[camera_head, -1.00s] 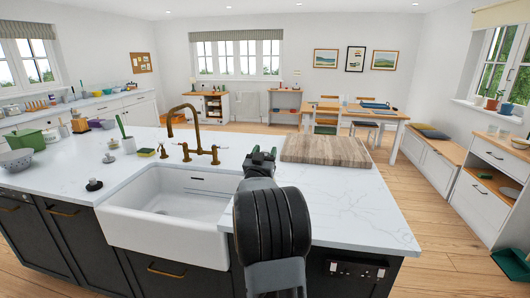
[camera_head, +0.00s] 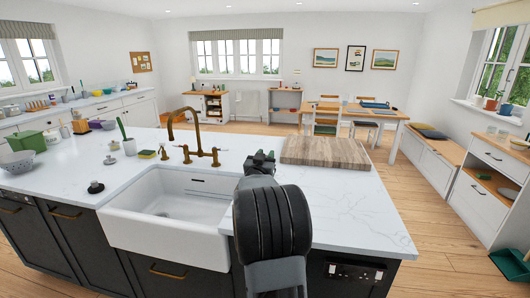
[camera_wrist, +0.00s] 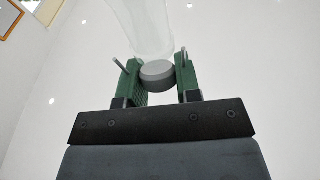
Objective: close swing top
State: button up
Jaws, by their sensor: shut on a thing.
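My gripper (camera_wrist: 160,85) has green fingers and is shut on a grey round stopper (camera_wrist: 158,72), seen in the wrist view. A clear, see-through bottle (camera_wrist: 147,25) runs up from the stopper to the top edge of that view. A thin metal rod shows beside each finger; I cannot tell whether these are the wire of the swing top. Whether the stopper is seated on the bottle's mouth is also unclear. In the head view my gripper (camera_head: 262,158) is above the island counter, and the bottle cannot be made out there.
A wooden board (camera_head: 325,151) lies right of my gripper on the white island counter (camera_head: 345,205). A white sink (camera_head: 170,207) with a brass tap (camera_head: 200,150) is to the left. The counter's front right is clear.

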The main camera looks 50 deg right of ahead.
jog(key=shift+w+d+y+p, duration=0.1)
jog(key=shift+d+y+p, duration=0.1)
jog(key=shift+y+p, duration=0.35)
jog(key=o, duration=0.8)
jog(key=shift+a, duration=0.1)
jog(key=b+v, duration=0.3)
jog(key=v, duration=1)
jog(key=shift+a, duration=0.35)
jog(key=shift+c, duration=0.4)
